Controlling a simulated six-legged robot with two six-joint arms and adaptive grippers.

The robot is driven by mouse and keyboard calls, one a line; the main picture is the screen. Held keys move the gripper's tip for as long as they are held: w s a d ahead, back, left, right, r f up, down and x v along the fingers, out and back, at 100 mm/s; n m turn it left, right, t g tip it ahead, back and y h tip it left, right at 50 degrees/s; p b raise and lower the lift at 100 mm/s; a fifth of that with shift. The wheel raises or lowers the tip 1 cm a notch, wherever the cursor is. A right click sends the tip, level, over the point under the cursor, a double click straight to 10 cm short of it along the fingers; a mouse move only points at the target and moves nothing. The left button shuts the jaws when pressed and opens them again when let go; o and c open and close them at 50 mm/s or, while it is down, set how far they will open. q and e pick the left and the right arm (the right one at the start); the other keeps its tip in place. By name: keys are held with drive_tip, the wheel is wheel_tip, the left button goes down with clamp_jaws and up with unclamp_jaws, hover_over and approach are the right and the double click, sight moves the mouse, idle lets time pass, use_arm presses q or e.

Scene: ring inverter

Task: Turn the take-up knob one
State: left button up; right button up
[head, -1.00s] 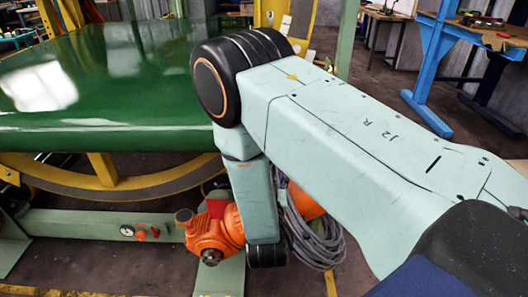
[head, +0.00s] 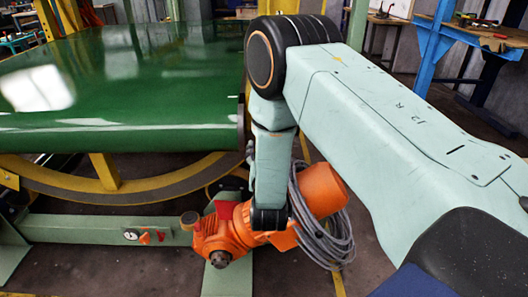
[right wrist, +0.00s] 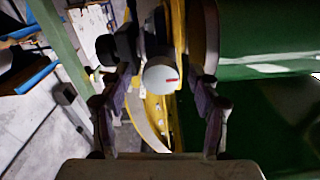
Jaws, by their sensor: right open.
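In the right wrist view, a round pale knob (right wrist: 158,76) with a short red mark pointing to the right faces the camera. It lies between the two dark fingers of my right gripper (right wrist: 157,84), with gaps on both sides. The gripper is open and holds nothing. How far the knob lies beyond the fingertips is hard to tell. In the head view, my right arm comes in from the right and bends down beside the green drum; the knob does not show there, and the right gripper is mostly hidden behind the arm. My left gripper is not in view.
A large green drum (head: 120,85) on a yellow curved frame (head: 105,185) fills the left. An orange motor (head: 218,235) and a coiled grey cable (head: 328,228) are close to my forearm. A green beam with a gauge (head: 131,235) runs low at left.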

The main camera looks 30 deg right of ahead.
drive_tip(key=shift+c, duration=0.2)
drive_tip(key=shift+s+r, duration=0.1)
drive_tip(key=c, duration=1.1)
drive_tip(key=shift+c, duration=0.2)
drive_tip(key=shift+n+p, duration=5.05)
drive_tip(key=shift+n, duration=6.65)
